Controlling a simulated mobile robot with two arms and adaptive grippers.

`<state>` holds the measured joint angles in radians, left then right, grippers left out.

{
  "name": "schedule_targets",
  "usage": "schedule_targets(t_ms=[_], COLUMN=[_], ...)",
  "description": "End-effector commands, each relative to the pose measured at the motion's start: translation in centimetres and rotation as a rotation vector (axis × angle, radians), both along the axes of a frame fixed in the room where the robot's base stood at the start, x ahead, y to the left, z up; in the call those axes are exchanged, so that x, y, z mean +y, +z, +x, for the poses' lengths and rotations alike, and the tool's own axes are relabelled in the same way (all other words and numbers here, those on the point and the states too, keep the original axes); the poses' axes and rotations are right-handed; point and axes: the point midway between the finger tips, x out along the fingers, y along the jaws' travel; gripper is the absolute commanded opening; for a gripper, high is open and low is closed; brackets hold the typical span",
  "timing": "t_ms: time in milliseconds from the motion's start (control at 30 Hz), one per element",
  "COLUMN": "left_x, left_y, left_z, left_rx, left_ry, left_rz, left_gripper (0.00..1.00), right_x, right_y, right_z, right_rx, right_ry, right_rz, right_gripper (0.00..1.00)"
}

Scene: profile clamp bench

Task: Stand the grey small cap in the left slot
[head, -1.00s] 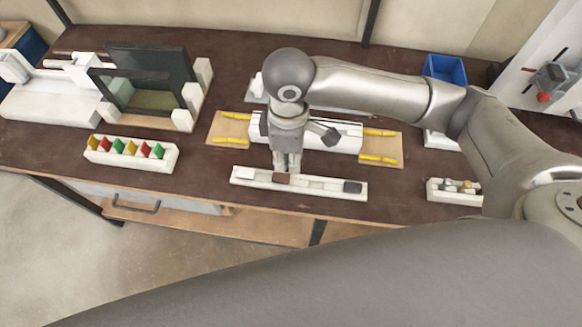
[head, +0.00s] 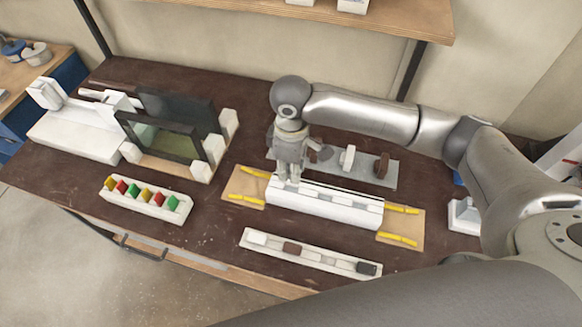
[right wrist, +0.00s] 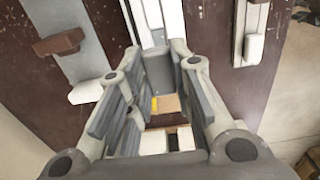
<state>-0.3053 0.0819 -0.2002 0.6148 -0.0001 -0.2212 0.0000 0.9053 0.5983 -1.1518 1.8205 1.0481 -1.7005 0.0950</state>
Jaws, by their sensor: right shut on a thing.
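My right gripper (head: 289,179) is at the left end of the long white block (head: 325,209) in the head view. It is shut on the grey small cap (right wrist: 158,72), a plain grey block between the fingertips in the right wrist view. The cap is held upright, close to the end of the white block (right wrist: 152,18). In the head view the fingers mostly hide the cap and the left slot, so I cannot tell whether the cap touches the slot. My left gripper is out of view.
A white tray (head: 272,247) with white, brown and dark caps lies in front. A grey plate (head: 365,172) behind bears a standing white piece (head: 348,157) and a brown piece (head: 382,166). Yellow strips (head: 400,209) flank the block. A dark-framed fixture (head: 165,130) stands left.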

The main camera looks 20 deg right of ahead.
Motion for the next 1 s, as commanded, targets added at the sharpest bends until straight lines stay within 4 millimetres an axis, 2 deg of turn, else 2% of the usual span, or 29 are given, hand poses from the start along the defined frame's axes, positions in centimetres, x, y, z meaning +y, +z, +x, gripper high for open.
schedule_targets(t_ms=[33,367,633,1000], left_x=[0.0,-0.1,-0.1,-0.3], left_y=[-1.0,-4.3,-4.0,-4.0], left_z=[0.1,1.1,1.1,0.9], left_rx=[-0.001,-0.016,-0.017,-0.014], left_ry=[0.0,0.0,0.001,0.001], left_rz=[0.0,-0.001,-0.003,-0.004], left_gripper=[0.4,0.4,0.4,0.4], right_x=[0.0,0.0,0.0,0.0], right_y=[-0.9,-3.3,-4.8,-5.0], right_z=[0.0,0.0,0.0,0.0], right_rx=[-0.001,-0.002,0.0,0.0], right_ry=[0.0,0.001,0.001,0.001], right_rz=[-0.001,0.0,0.0,0.0], right_gripper=[0.13,0.13,0.13,0.13])
